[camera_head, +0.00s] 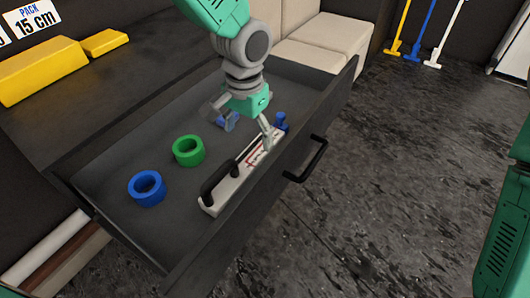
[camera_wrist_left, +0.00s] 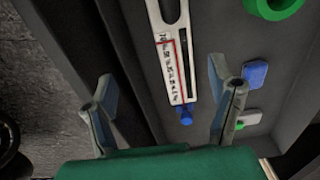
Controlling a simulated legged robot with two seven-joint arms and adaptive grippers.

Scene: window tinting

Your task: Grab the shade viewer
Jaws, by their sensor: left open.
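The shade viewer looks to be the long white tool (camera_head: 234,184) with a black handle, a printed scale with red lines and a blue knob at its far end. It lies in the open drawer along the front wall. My left gripper (camera_head: 248,133) is open above the far end of the tool, with nothing between its fingers. In the left wrist view the white tool (camera_wrist_left: 169,52) lies beyond and between the open fingers, its blue knob (camera_wrist_left: 186,117) toward me. My right gripper is out of view.
The drawer (camera_head: 110,165) also holds a blue ring (camera_head: 147,200), a green ring (camera_head: 188,162) and a small blue item, partly hidden by my gripper. A black drawer handle (camera_head: 307,160) sticks out in front. Yellow blocks (camera_head: 42,70) stand on the dark top at left. Open floor lies at right.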

